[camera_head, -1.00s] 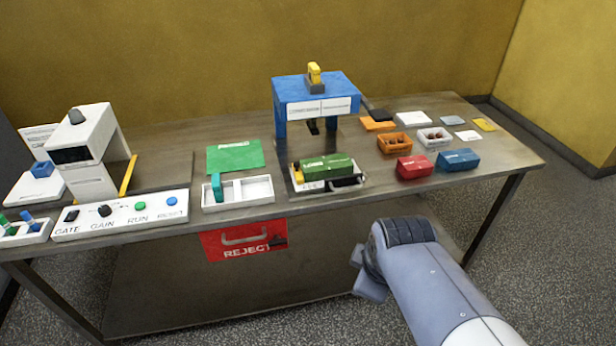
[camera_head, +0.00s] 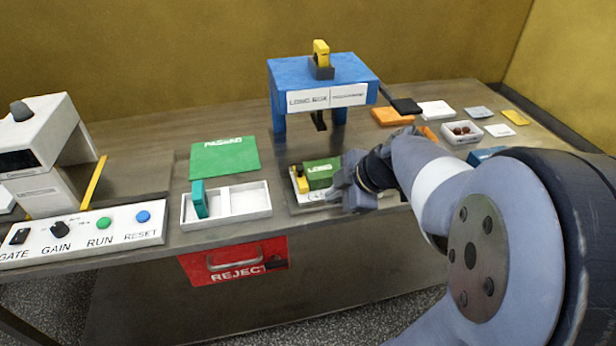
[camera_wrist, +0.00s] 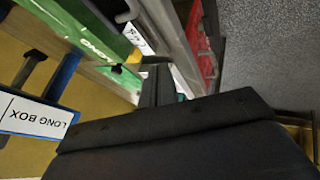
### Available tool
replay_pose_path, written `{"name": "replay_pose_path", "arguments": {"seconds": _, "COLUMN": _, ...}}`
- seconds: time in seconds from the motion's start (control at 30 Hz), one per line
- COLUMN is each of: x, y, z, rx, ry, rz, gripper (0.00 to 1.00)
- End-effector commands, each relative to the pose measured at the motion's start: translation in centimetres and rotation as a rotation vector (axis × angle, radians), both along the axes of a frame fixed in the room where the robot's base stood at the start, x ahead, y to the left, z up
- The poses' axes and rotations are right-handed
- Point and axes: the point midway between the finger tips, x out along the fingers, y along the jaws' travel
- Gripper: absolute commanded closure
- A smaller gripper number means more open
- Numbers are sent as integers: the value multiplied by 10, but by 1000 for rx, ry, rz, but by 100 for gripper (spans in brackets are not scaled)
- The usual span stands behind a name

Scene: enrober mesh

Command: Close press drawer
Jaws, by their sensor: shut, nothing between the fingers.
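The blue press (camera_head: 322,78) stands at the back of the table, with a yellow piece on top and "LONG BOX" on its front label. Its drawer (camera_head: 308,201), a low tray, lies out in front of it, near the table's front edge. A green box (camera_head: 320,172) and a small yellow block (camera_head: 299,180) sit in it. My gripper (camera_head: 343,182) is shut and empty at the drawer's right front, hiding that part; contact cannot be told. The wrist view shows the fingers (camera_wrist: 156,84), the green box (camera_wrist: 75,35) and the press label (camera_wrist: 36,118).
A white two-part tray (camera_head: 232,205) with a teal piece is left of the drawer. The red REJECT drawer front (camera_head: 232,262) hangs below the table edge. A green mat (camera_head: 224,157) lies behind. Orange, white and blue items are on the right, partly hidden by my arm.

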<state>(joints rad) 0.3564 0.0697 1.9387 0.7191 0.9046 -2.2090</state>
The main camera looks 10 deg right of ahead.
Motion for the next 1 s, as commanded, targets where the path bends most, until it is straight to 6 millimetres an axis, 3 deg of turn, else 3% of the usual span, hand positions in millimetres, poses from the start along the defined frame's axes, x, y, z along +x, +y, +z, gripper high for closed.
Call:
{"name": "replay_pose_path", "arguments": {"seconds": 0.33, "x": 30, "y": 26, "z": -55, "rx": 1, "ry": 8, "rz": 0, "gripper": 100}}
{"name": "replay_pose_path", "arguments": {"seconds": 0.63, "x": 63, "y": 24, "z": -51, "rx": -1, "ry": 2, "rz": -1, "gripper": 100}}
{"name": "replay_pose_path", "arguments": {"seconds": 1.0, "x": 70, "y": 24, "z": -52, "rx": -1, "ry": 1, "rz": -2, "gripper": 100}}
